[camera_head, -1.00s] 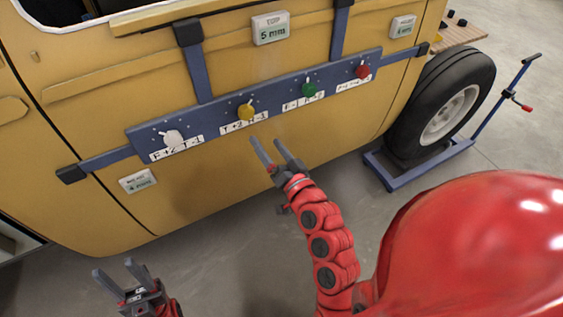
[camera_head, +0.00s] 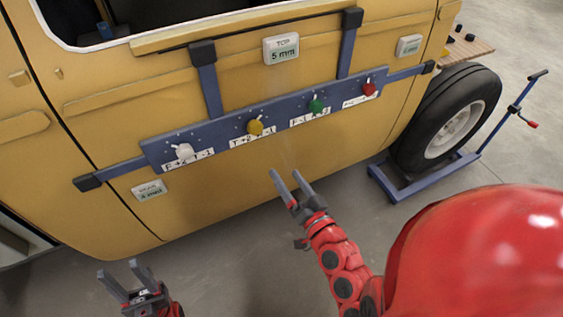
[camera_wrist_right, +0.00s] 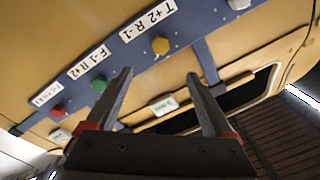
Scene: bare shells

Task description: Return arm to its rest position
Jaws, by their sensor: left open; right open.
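My right gripper (camera_head: 291,187) is open and empty in front of the yellow vehicle body, below the blue panel bar (camera_head: 219,134). In the right wrist view its two fingers (camera_wrist_right: 160,85) stand apart with nothing between them. My left gripper (camera_head: 124,277) is open and empty at the lower left, low in front of the vehicle. The bar carries a white knob (camera_head: 184,152), a yellow knob (camera_head: 255,127), a green knob (camera_head: 316,105) and a red knob (camera_head: 369,89). No gripper touches a knob.
The yellow door (camera_head: 215,205) is close behind the right gripper. A tyre (camera_head: 446,117) rests on a blue stand (camera_head: 397,186) at the right. A "TOP 5 mm" sign (camera_head: 281,49) is above the bar. Grey floor (camera_head: 230,265) is clear between the grippers.

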